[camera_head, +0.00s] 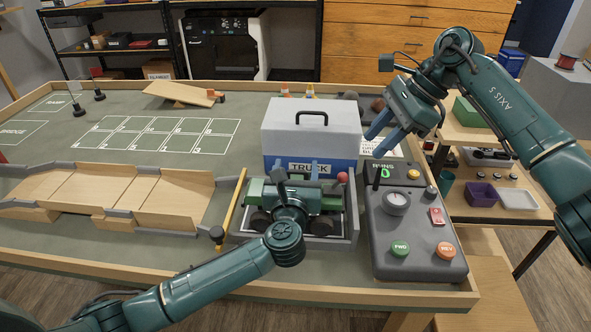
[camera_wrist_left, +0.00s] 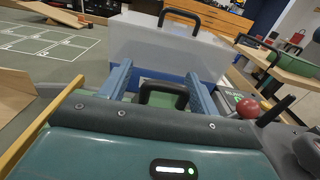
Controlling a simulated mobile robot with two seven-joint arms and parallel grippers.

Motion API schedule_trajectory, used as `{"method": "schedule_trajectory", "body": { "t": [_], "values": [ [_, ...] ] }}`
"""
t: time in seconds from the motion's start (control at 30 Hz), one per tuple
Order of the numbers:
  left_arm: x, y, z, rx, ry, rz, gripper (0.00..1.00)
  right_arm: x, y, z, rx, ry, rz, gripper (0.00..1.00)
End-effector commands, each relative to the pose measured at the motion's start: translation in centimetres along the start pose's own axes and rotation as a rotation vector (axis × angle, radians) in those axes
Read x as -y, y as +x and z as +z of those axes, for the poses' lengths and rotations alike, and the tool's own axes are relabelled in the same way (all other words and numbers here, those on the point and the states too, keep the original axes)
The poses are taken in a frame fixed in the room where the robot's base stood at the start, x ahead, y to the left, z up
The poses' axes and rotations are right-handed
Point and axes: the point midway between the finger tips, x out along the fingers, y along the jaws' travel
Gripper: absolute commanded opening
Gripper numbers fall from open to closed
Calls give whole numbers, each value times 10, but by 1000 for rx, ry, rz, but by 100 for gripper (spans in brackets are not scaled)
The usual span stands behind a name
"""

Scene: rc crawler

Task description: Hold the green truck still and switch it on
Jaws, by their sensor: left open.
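The green truck (camera_head: 331,192) sits in a grey tray (camera_head: 352,232) at the table's front middle, its dark wheels showing. My left arm and wrist cover its middle. My left gripper (camera_head: 296,166) is open over the truck. In the left wrist view its two blue fingers (camera_wrist_left: 160,88) stand on either side of a black handle-shaped bar (camera_wrist_left: 163,92), with green surface around it; I cannot tell whether they touch. A red ball (camera_head: 342,177) stands at the truck's right end. My right gripper (camera_head: 372,147) is open and empty, above and right of the truck. No switch is clearly visible.
A white and blue box marked TRUCK (camera_head: 312,130) stands close behind the tray. A grey control console (camera_head: 415,225) with green and red buttons stands to the right. A yellow bar (camera_head: 235,200) and wooden ramps (camera_head: 165,195) lie left.

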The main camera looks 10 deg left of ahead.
Motion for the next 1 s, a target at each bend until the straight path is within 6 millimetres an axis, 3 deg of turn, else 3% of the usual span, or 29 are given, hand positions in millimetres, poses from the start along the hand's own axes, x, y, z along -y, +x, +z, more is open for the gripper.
{"method": "schedule_trajectory", "body": {
  "t": [0.27, 1.0],
  "values": [
    [0, 1, 0, -1, 1, 0, 60, 0, 0, 0, 0, 0, 0, 36],
    [0, 0, 0, -1, 0, -1, 2, 0, 0, 0, 0, 0, 0, 34]
  ]
}}
